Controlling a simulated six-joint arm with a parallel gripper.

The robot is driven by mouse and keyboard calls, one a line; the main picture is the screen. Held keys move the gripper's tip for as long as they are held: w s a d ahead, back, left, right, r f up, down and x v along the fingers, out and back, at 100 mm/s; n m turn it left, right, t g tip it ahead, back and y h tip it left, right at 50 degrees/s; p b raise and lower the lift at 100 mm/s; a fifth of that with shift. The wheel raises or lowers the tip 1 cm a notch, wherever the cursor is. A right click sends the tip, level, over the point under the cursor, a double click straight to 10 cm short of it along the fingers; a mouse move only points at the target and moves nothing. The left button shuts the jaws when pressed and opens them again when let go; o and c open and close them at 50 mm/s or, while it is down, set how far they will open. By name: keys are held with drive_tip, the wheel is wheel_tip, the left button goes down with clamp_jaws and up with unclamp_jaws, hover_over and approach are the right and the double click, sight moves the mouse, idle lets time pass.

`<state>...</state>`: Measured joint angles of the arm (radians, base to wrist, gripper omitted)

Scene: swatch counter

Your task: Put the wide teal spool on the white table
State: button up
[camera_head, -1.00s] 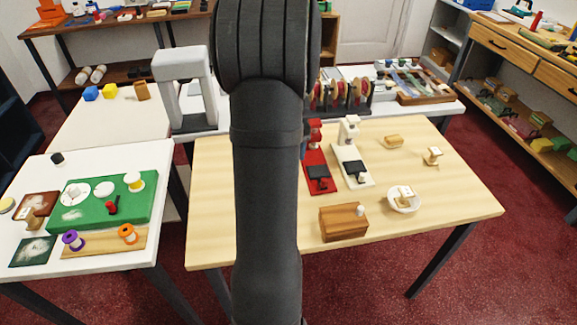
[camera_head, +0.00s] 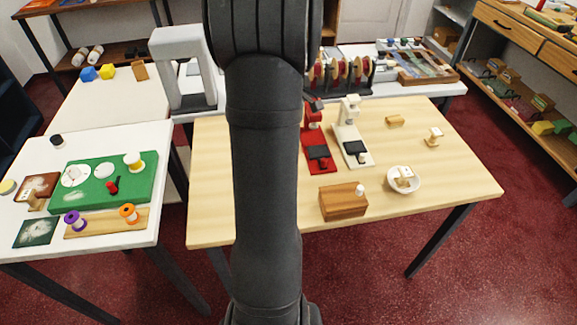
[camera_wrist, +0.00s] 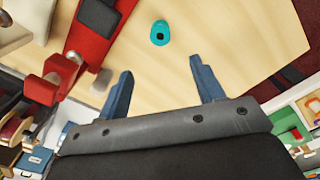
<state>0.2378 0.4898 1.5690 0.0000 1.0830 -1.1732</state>
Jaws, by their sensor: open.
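The wide teal spool (camera_wrist: 160,33) stands on the pale wooden table in the wrist view, showing a dark hole in its top. My gripper (camera_wrist: 161,66) is open and empty, its two blue-grey fingers apart. The spool appears beyond the fingertips, in line with the gap between them. In the head view my arm hides the spool and gripper. A white table (camera_head: 105,143) stands at the left, bearing a green mat, a wooden strip with purple and orange spools, and small items.
On the wooden table (camera_head: 440,165) stand a red device (camera_head: 318,155), a cream device (camera_head: 352,140), a wooden block (camera_head: 342,202) and a white bowl (camera_head: 404,180). In the wrist view the red device (camera_wrist: 100,30) is left of the spool. A grey arch (camera_head: 183,65) stands behind.

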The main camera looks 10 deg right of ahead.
wheel_tip(320, 180, down, 15)
drive_tip(key=n, duration=0.9)
idle(0.4)
drive_tip(key=shift+c, duration=0.2)
drive_tip(key=c, duration=1.1)
drive_tip(key=shift+r, duration=0.2)
